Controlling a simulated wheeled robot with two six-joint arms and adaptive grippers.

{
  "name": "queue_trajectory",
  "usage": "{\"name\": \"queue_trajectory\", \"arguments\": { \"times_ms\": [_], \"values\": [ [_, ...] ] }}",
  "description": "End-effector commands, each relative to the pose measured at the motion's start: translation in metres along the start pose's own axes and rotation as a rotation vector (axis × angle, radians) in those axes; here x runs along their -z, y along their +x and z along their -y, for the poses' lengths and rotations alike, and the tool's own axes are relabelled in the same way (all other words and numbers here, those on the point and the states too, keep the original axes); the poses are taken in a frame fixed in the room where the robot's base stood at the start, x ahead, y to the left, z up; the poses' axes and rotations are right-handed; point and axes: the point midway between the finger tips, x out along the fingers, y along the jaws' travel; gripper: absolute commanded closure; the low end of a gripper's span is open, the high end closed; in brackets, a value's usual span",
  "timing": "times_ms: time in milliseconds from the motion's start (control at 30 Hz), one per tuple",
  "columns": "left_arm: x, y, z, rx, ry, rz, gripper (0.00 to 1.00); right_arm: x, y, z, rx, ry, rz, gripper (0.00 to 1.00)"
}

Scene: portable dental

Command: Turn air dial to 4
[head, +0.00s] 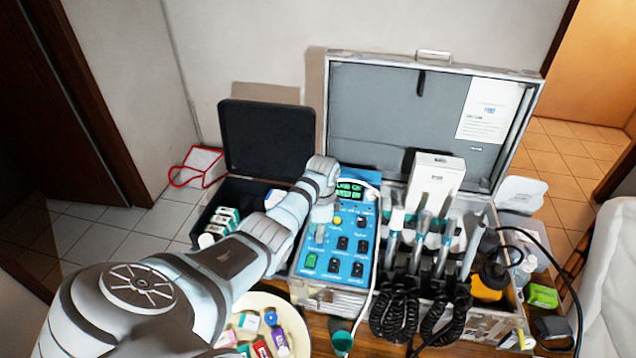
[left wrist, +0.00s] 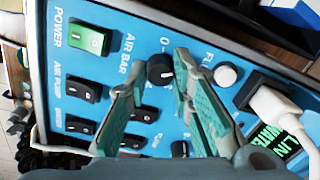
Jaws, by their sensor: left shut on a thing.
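The blue control panel (head: 352,247) stands in the open metal case in the head view. The air dial (left wrist: 160,68) is a small black knob with a pale pointer mark, beside the "AIR BAR" lettering in the left wrist view. My left gripper (head: 321,229) is over the upper left of the panel, and its wrist hides the dial in the head view. In the left wrist view its two teal fingers (left wrist: 162,72) stand on either side of the dial and are shut on it. The number that the pointer marks cannot be read. My right gripper is not in view.
A green power switch (left wrist: 90,40) and several black rocker switches (left wrist: 83,90) lie near the dial. A white plug (left wrist: 277,107) is by the lit display. Dental handpieces (head: 442,247) with coiled black cords stand right of the panel. A round tray (head: 292,318) is in front.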

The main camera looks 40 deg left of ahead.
Motion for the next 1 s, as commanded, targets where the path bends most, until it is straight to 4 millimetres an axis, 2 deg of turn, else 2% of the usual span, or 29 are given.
{"name": "queue_trajectory", "arguments": {
  "times_ms": [1000],
  "values": [
    [0.0008,0.0003,-0.002,0.048,0.96,-0.004,1.0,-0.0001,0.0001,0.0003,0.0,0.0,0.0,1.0]
  ]
}}
